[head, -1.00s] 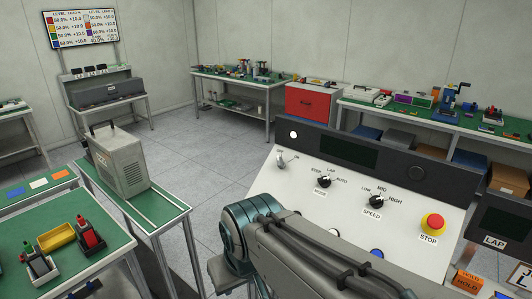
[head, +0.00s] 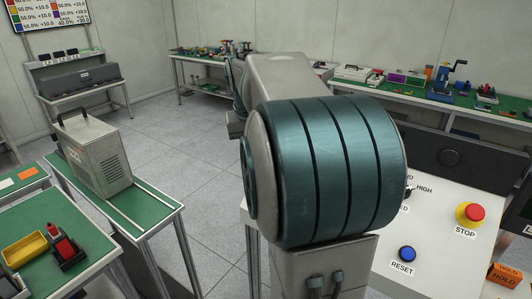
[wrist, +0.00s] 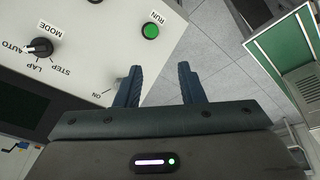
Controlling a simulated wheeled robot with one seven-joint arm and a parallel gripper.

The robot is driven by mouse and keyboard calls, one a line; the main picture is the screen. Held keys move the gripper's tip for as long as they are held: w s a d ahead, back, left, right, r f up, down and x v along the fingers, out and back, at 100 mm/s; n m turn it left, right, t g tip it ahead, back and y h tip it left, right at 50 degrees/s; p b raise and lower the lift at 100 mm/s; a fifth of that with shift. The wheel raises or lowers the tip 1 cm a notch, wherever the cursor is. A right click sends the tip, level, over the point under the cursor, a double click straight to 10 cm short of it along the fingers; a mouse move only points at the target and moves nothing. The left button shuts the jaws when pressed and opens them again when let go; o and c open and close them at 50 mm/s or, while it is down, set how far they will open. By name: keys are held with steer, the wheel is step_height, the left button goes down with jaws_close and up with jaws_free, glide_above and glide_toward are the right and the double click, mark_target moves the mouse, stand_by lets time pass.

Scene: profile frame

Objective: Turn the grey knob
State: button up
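The white sloped control panel (head: 432,250) stands at the right of the head view, with my arm in front of its left part. In the wrist view, the panel (wrist: 95,55) fills the upper left. A small grey part beside the ON label, likely the grey knob (wrist: 117,84), shows at the panel edge, partly hidden by the left finger. My gripper (wrist: 160,72) is open, with nothing between its fingers. The left finger overlaps the knob's spot; I cannot tell whether they touch. My arm hides the knob and gripper in the head view.
The black MODE knob (wrist: 40,47) and green RUN button (wrist: 151,31) are on the panel. The red STOP button (head: 471,213) and blue RESET button (head: 407,254) are to the right. A grey metal case (head: 95,155) stands on a green-topped bench at left.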

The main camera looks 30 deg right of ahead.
steer(key=w+d+r+m+g+h+b, duration=0.15)
steer(key=w+d+h, duration=0.25)
steer(key=w+d, duration=0.4)
steer(key=shift+m, duration=0.35)
steer(key=x, duration=1.4)
steer(key=shift+s+d, duration=0.25)
steer(key=shift+s, duration=0.1)
jaws_close()
